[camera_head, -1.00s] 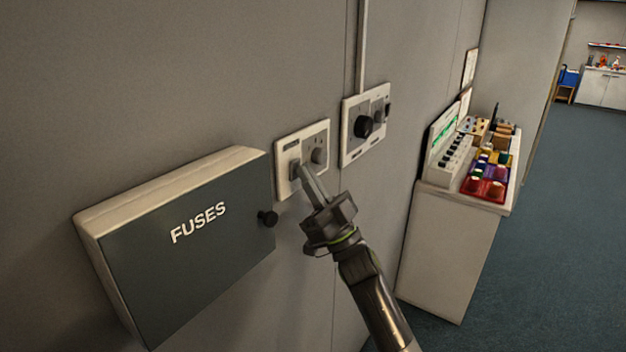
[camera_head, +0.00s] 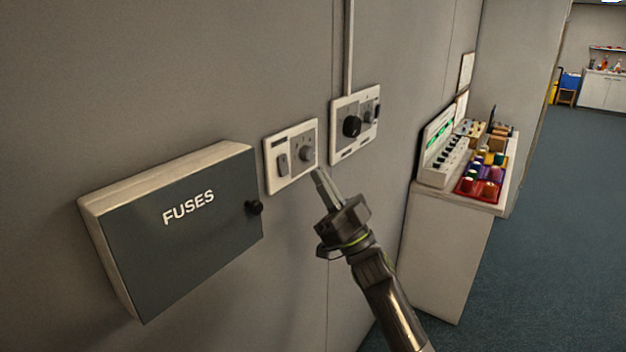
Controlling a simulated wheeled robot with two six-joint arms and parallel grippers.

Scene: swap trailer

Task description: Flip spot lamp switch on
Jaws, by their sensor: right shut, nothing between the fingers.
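A white-framed wall plate (camera_head: 291,157) is on the grey wall, just right of the fuse box. A second plate (camera_head: 341,145) with a black knob (camera_head: 352,126) is further right. I cannot read which one is for the spot lamp. My right gripper (camera_head: 319,178) is shut and empty, its tips just below and right of the first plate, seemingly apart from it. The rocker shows unobstructed. My left gripper is not in view.
A dark fuse box (camera_head: 185,225) marked FUSES sticks out from the wall at left, with a black knob (camera_head: 254,207). A white cabinet (camera_head: 447,245) with trays of coloured parts stands at right. Blue floor (camera_head: 550,230) beyond it is open.

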